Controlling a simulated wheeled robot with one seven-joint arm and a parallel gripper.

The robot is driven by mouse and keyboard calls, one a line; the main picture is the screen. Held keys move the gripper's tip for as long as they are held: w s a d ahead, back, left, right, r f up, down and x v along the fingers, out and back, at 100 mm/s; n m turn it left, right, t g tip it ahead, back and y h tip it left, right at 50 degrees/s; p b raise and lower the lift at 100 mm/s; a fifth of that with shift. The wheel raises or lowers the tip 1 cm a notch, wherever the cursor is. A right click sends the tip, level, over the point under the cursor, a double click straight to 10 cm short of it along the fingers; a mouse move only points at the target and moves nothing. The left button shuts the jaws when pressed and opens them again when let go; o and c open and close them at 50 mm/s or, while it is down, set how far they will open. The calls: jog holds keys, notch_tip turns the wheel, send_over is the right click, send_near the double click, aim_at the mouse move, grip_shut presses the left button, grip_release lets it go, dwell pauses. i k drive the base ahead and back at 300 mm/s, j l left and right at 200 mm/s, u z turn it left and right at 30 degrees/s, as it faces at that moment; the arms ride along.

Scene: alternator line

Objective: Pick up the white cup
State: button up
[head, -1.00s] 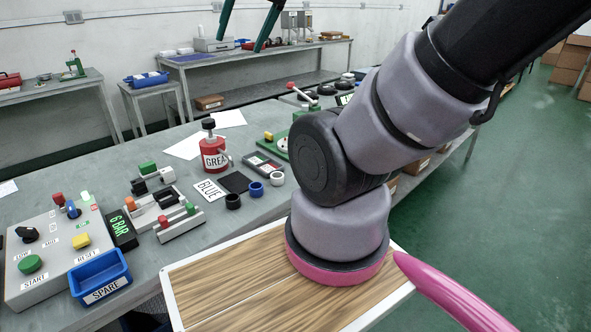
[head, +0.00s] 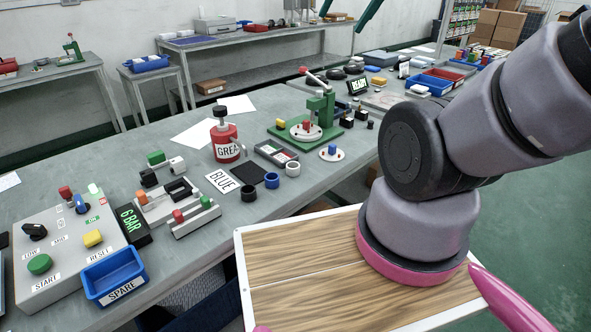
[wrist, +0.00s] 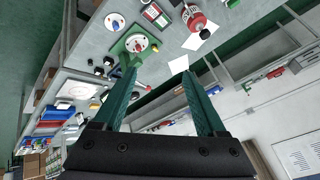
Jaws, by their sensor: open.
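The white cup (head: 292,168) is small and stands upright on the grey bench in the head view. It is at the right end of a short row with a blue cup (head: 271,180) and a black cup (head: 248,193). My gripper (wrist: 159,70) is open, its two green fingers spread wide with nothing between them. In the head view only parts of the fingers show at the top edge, well away from the cup. I cannot make out the white cup for sure in the wrist view.
A red grease can (head: 226,143) stands behind the cups. A dark meter (head: 276,153) lies just behind the white cup, and a small round white plate (head: 332,153) is to its right. A green press (head: 318,115) stands farther back. My wooden-topped base borders the bench front.

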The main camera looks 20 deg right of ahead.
aim_at(293, 167)
jog(key=k+j+z, duration=0.2)
jog(key=z, duration=0.2)
jog(key=k+j+z, duration=0.1)
jog(key=k+z, duration=0.3)
